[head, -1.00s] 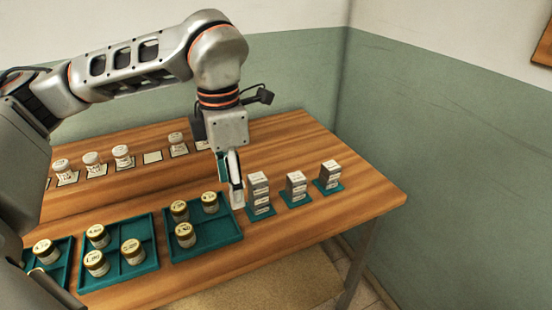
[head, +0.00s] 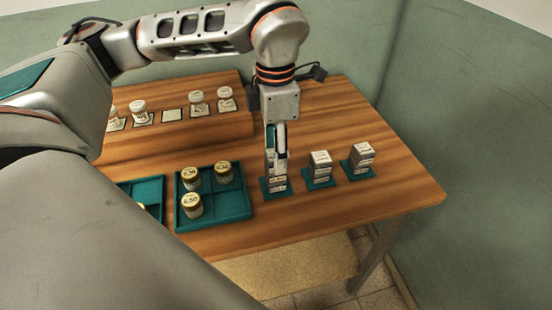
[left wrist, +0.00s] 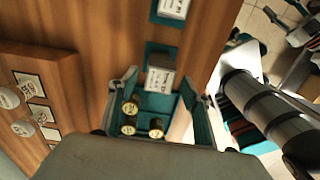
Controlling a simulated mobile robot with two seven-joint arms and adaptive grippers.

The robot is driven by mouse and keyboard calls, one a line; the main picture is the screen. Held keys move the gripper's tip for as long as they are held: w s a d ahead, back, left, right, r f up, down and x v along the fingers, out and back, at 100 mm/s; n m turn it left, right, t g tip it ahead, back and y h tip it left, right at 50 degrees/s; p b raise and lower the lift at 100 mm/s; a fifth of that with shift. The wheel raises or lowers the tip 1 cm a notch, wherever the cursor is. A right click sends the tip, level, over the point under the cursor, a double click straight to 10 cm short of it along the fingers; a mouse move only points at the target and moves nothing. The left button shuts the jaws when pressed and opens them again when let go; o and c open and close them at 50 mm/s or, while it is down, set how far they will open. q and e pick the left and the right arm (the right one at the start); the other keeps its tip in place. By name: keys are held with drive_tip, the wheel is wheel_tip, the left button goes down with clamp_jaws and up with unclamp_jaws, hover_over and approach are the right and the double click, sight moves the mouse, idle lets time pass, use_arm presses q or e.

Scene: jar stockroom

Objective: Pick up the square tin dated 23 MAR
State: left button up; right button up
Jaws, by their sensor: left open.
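Square tins stand stacked on three small teal mats at the right of the table. The left stack (head: 277,186) is partly hidden by my left gripper (head: 276,160). The middle stack (head: 320,166) and right stack (head: 362,157) are in plain view. The labels are too small to read, so I cannot tell which tin is dated 23 MAR. My left gripper is open and points down over the left stack. In the left wrist view a tin (left wrist: 160,79) shows between the spread fingers (left wrist: 158,92); I cannot tell whether they touch it.
A teal tray (head: 242,212) with several gold-lidded jars is left of the stacks. White-lidded jars (head: 197,98) stand on a raised shelf at the back, with one bare white card (head: 172,115). The table's right end (head: 415,197) is clear.

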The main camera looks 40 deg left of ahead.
use_arm(q)
drive_tip(key=shift+f, duration=0.9)
drive_tip(key=shift+c, duration=0.5)
drive_tip(key=c, duration=1.1)
drive_tip(key=shift+r, duration=0.1)
